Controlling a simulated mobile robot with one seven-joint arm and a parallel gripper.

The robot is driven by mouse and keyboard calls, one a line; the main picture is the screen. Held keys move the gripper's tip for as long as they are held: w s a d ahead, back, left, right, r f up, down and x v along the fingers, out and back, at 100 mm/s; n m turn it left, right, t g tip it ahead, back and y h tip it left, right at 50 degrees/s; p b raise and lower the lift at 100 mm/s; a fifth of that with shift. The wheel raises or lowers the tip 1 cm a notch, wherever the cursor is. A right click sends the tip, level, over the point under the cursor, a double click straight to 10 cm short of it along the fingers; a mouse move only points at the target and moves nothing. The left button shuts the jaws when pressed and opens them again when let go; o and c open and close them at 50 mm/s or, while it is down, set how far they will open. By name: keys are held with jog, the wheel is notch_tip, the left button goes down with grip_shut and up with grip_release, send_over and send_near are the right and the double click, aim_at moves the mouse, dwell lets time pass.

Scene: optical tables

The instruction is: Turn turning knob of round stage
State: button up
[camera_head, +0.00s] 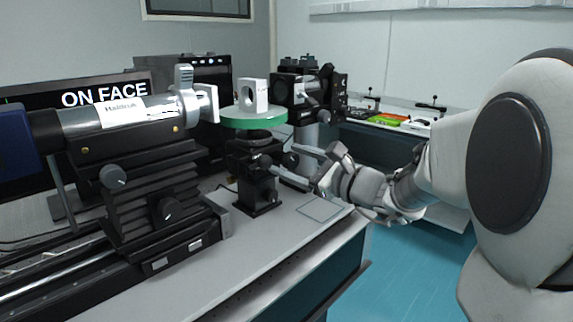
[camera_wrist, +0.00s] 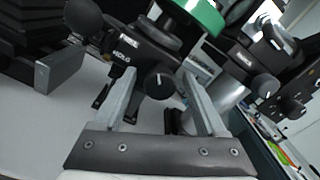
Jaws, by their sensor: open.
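The round stage is a green disc (camera_head: 253,118) on a black mount, standing on the near table, with a pale block with a round hole (camera_head: 252,95) on top. The disc's edge also shows at the top of the wrist view (camera_wrist: 205,14). Its black turning knob (camera_wrist: 159,86) has a white mark and faces my wrist camera. My gripper (camera_head: 283,158) is open beside the mount, its two fingers pointing at it. In the wrist view my gripper (camera_wrist: 162,75) has a finger on each side of the knob, with gaps visible. Whether the fingertips reach past the knob is unclear.
A silver cylinder (camera_head: 110,115) on a black knobbed stage fills the left of the table. A black optical unit (camera_head: 310,92) stands behind the round stage. Another table with coloured items (camera_head: 392,120) is behind. The table's front right corner is clear.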

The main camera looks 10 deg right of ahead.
jog(key=p+v, duration=0.3)
jog(key=v, duration=1.4)
jog(key=shift+s+d+f, duration=0.1)
